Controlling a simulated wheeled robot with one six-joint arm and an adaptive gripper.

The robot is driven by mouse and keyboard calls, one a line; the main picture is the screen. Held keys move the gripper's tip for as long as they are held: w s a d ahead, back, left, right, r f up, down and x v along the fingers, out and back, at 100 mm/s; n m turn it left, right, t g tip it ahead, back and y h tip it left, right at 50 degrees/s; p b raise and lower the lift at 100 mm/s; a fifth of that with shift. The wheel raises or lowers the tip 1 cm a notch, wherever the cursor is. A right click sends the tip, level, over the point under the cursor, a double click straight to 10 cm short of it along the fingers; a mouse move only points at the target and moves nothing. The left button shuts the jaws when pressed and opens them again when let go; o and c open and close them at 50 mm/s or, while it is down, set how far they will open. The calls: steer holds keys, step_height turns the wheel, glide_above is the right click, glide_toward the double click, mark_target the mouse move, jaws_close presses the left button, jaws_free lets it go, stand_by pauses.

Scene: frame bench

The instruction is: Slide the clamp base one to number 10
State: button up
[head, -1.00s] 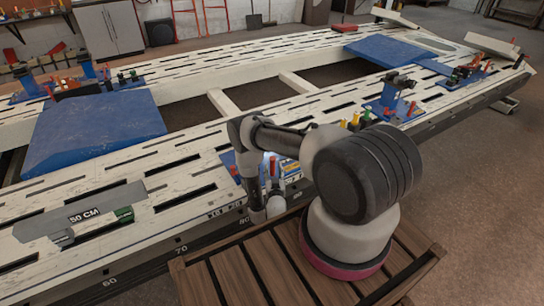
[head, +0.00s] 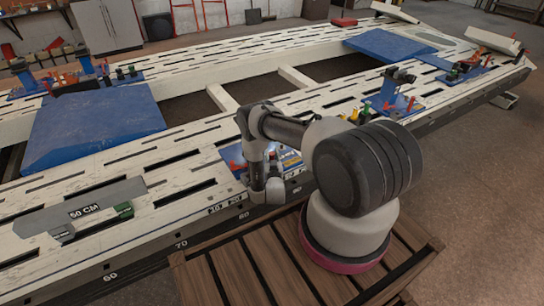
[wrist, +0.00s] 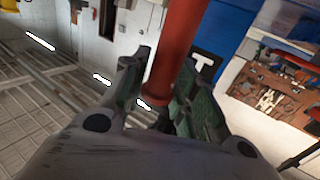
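The blue clamp base (head: 232,155) lies on the near beam of the bench, partly hidden behind my arm and gripper. It has red upright parts. My gripper (head: 265,188) points down at the beam's near edge, in front of this base. In the wrist view, a red post (wrist: 178,45) stands between the fingers of my gripper (wrist: 162,95). The post's lower end is hidden by the gripper body. Small number marks (head: 228,207) run along the beam's edge; number 10 is hard to read.
A grey 50 CM gauge (head: 85,208) with a green slider lies on the beam at left. Another blue clamp base (head: 395,104) stands farther right. Blue ramps (head: 90,125) lie across the frame. A slatted wooden platform (head: 235,275) is below my arm.

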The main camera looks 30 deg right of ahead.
jaws_close()
steer(key=a, duration=2)
steer(key=shift+s+a, duration=0.3)
steer(key=o, duration=0.8)
jaws_free()
steer(key=shift+a, duration=0.15)
steer(key=shift+c, duration=0.2)
steer(key=v, duration=1.2)
